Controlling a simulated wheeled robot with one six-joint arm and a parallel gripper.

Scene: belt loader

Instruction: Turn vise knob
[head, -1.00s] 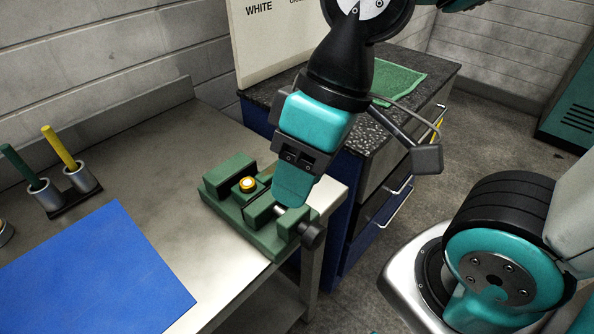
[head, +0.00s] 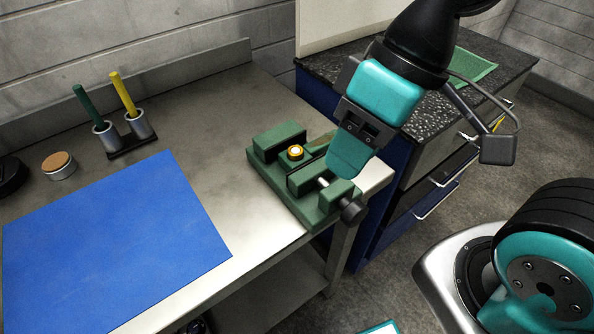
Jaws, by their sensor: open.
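The green vise (head: 293,199) stands near the right front corner of the metal workbench. Its dark round knob (head: 353,211) sticks out at the vise's front right end, on a short silver screw. A small yellow-ringed part with a white top (head: 295,152) sits at the vise's jaws. My gripper (head: 348,158) is teal and black and hangs over the right side of the vise, just above and behind the knob. It is open and holds nothing that I can see. It hides part of the vise, and I cannot tell whether it touches it.
A blue mat (head: 115,245) covers the bench's front left. Behind it stand two cups with a green marker (head: 88,105) and a yellow marker (head: 123,93). A round container (head: 58,164) is at the left. A dark-topped blue cabinet (head: 400,165) adjoins the bench's right side.

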